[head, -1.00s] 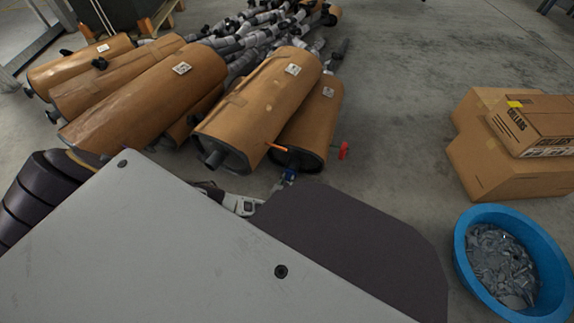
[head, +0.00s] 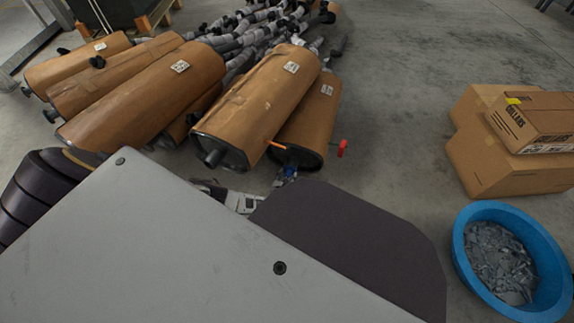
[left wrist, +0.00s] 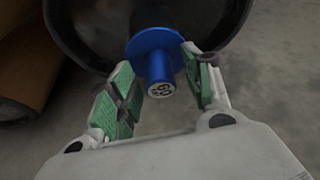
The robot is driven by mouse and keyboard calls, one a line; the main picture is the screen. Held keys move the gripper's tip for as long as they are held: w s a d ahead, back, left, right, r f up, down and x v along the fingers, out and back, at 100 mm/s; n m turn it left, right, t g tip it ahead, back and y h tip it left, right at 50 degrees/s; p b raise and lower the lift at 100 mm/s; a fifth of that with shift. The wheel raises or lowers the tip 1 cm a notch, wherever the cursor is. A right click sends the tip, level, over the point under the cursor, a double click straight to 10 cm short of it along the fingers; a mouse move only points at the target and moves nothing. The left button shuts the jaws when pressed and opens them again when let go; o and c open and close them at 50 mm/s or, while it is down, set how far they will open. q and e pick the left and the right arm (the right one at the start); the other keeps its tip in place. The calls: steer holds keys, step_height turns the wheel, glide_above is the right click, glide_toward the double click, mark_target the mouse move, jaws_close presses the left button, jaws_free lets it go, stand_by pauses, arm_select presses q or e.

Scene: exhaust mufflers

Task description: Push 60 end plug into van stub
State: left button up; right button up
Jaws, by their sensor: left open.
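The blue end plug (left wrist: 157,62), with a label on its end that appears to read 60, stands at the dark round end of a muffler (left wrist: 90,35) in the left wrist view. Its wide flange faces the muffler; the stub behind is hidden, so I cannot tell how deep it sits. My left gripper (left wrist: 161,78) is open, its green-padded fingers on either side of the plug. I cannot tell whether they touch it. In the head view, the left gripper (head: 272,187) is partly hidden, beside the blue plug (head: 288,173) below the brown-wrapped muffler (head: 308,118). My right gripper is out of view.
A red piece (head: 342,149) and an orange rod (head: 276,144) stick out near this muffler's end. Another wrapped muffler (head: 262,95) lies close on its left.

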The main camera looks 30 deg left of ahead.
arm_select(q)
steer(key=shift+s, duration=0.2)
steer(key=v, duration=1.1)
steer(key=shift+s, duration=0.25)
stand_by(0.9)
steer(key=shift+s+d+r, duration=0.1)
steer(key=shift+d, duration=0.05)
stand_by(0.9)
